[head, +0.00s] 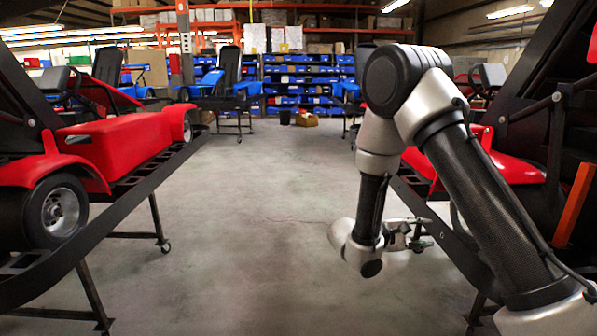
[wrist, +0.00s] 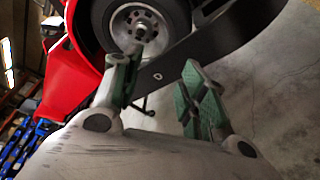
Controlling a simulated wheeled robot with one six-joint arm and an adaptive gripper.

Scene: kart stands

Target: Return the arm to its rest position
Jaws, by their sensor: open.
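My arm reaches forward on the right of the head view and bends down at the elbow. My gripper (head: 421,235) hangs low over the aisle, beside the right-hand kart stand, pointing right. In the wrist view, my gripper (wrist: 160,77) shows its two green-padded fingers apart with nothing between them. Beyond them are a kart wheel (wrist: 142,27) and a dark stand rail (wrist: 215,38). I cannot tell the exact gap from fingertips to rail.
A red kart (head: 115,150) sits on a black stand (head: 150,185) at left. Another red kart (head: 515,168) is at right, partly hidden by my arm. The grey floor (head: 260,220) between is clear. Blue bins (head: 300,80) line the back.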

